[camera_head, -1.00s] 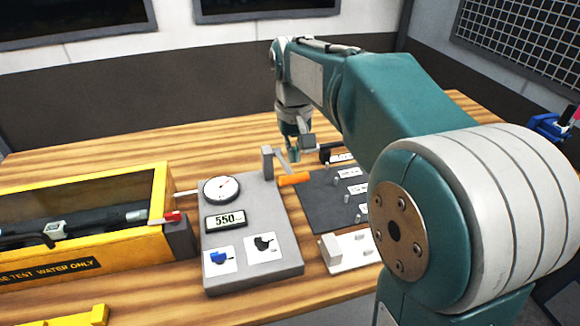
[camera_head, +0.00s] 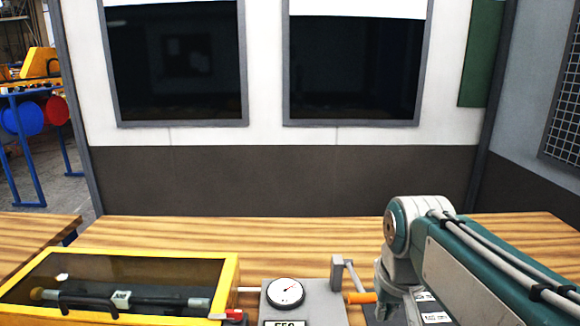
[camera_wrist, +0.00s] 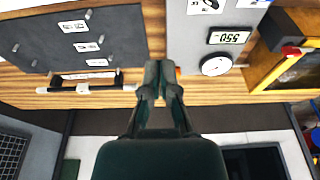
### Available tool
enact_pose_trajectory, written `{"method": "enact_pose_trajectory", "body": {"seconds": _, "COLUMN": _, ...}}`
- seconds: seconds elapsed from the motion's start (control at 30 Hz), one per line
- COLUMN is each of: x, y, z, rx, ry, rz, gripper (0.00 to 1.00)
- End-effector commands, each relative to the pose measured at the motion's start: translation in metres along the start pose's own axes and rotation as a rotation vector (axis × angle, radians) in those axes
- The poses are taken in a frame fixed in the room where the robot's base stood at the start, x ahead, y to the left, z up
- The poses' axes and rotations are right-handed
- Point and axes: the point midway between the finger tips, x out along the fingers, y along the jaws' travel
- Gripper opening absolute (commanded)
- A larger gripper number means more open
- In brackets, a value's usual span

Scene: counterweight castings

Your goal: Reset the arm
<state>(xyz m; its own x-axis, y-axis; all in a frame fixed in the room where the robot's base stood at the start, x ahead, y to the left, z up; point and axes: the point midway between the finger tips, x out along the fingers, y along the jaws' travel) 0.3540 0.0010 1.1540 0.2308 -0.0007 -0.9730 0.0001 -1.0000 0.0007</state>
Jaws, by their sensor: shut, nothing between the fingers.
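My arm (camera_head: 440,240) reaches in from the lower right of the head view, its front joint over the wooden bench (camera_head: 330,232). My gripper (camera_wrist: 160,74) shows in the wrist view, which sees the bench upside down. Its two dark fingers are shut with nothing between them. They appear in front of the strip between the dark board (camera_wrist: 75,40) and the grey gauge box (camera_wrist: 195,28). In the head view the fingers are hidden or below the frame.
A yellow-framed test box (camera_head: 130,257) with a dark tube inside stands at the left of the bench. The gauge box has a dial (camera_head: 286,292) and an orange-handled lever (camera_head: 362,297). The bench is bare behind them, up to the wall with two dark windows (camera_head: 175,65).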

Motion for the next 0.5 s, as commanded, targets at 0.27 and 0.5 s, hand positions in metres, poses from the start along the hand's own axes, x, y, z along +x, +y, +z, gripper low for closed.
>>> {"method": "enact_pose_trajectory", "body": {"seconds": 0.27, "x": 0.007, "y": 0.0, "z": 0.074, "rx": 0.0, "ry": 0.165, "rz": 0.0, "gripper": 0.0}}
{"method": "enact_pose_trajectory", "body": {"seconds": 0.5, "x": 0.022, "y": 0.0, "z": 0.109, "rx": 0.0, "ry": 0.252, "rz": 0.0, "gripper": 0.0}}
